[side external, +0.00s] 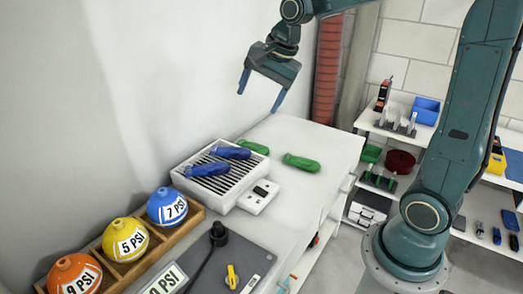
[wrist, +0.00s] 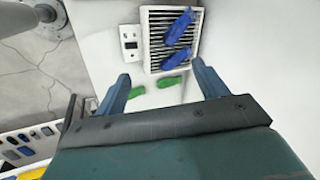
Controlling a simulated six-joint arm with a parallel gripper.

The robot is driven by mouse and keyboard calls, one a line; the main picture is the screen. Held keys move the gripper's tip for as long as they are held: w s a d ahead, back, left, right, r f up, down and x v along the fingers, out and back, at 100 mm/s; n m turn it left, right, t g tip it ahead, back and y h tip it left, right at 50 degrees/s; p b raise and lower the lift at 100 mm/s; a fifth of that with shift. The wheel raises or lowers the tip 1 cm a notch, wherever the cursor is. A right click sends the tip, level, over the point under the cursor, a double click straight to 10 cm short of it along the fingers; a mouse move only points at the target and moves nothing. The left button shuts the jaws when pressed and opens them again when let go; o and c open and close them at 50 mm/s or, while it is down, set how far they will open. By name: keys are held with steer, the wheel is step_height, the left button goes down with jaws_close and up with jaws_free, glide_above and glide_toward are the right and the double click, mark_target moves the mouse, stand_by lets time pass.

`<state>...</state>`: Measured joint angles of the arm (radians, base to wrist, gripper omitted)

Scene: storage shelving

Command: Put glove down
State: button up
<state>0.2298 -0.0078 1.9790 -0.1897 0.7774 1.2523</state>
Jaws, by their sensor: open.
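My gripper (side external: 260,97) is open and empty, raised above the far end of the white table; its spread fingers also show in the wrist view (wrist: 160,75). Two blue glove-like items (side external: 208,169) (side external: 231,152) lie on a white slatted tray (side external: 181,183); the wrist view shows them too (wrist: 180,24) (wrist: 177,60). Two green glove-like items (side external: 253,147) (side external: 300,162) lie flat beyond the tray, apart from each other. In the wrist view the green ones (wrist: 169,81) (wrist: 136,92) lie between my fingers' outlines, well below them. I cannot tell for certain which are gloves.
A small white device with a dark display (side external: 258,197) sits beside the tray. A wooden rack (side external: 196,222) holds orange, yellow and blue pressure-marked balls at the near left. A wall runs behind the table. Shelving (side external: 385,133) stands at the right. The table's far right is clear.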

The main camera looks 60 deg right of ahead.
steer(key=s+a+n, duration=0.2)
steer(key=s+n, duration=0.5)
steer(key=s, duration=0.4)
steer(key=s+a+n+t, duration=0.1)
steer(key=s+a+n, duration=0.2)
steer(key=s+n, duration=0.5)
steer(key=s, duration=0.3)
steer(key=shift+a+f+h, duration=0.15)
steer(key=shift+f+h, duration=0.05)
steer(key=shift+h, duration=0.1)
